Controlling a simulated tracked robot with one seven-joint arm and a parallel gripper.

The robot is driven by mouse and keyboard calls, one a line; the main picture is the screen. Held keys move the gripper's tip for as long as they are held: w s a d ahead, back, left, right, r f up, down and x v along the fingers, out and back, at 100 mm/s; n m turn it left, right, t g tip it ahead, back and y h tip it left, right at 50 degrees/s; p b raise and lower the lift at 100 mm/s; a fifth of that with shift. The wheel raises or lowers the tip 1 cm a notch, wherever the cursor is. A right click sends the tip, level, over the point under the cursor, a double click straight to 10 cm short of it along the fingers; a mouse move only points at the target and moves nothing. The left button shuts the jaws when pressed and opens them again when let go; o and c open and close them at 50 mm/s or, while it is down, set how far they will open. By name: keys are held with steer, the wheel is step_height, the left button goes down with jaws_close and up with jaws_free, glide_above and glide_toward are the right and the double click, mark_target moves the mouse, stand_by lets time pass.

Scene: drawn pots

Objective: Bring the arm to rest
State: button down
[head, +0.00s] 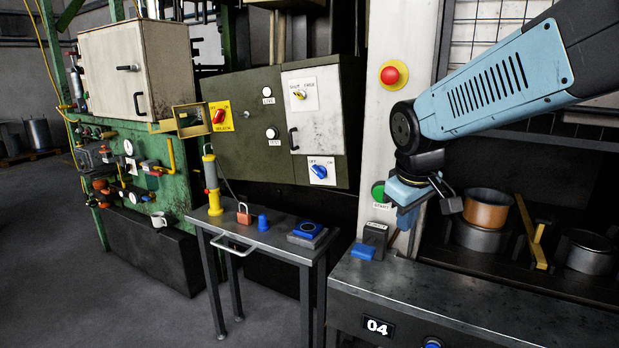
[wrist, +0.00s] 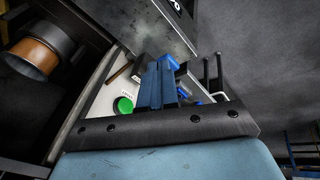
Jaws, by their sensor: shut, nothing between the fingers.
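My gripper (head: 404,218) hangs from my blue arm at the right of the head view, pointing down in front of the white post (head: 390,110). Its fingers are together and hold nothing. In the wrist view the two dark blue fingers (wrist: 160,82) stand side by side. The green button (head: 378,192) on the post is just left of my gripper in the head view. It also shows left of the fingers in the wrist view (wrist: 123,105). I cannot tell how far the fingertips are from the post.
A red button (head: 390,75) is higher on the post.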

steer(key=s+d+r+m+t, duration=0.1)
steer(key=s+d+m, duration=0.1)
steer(key=s, duration=0.4)
steer(key=s+d+r+m+y, duration=0.1)
steer(key=s+d+r+m, duration=0.1)
steer(key=s+m, duration=0.2)
steer(key=shift+s+d+t, duration=0.25)
steer(key=shift+s+t, duration=0.15)
steer(key=shift+s, duration=0.55)
stand_by(2.4)
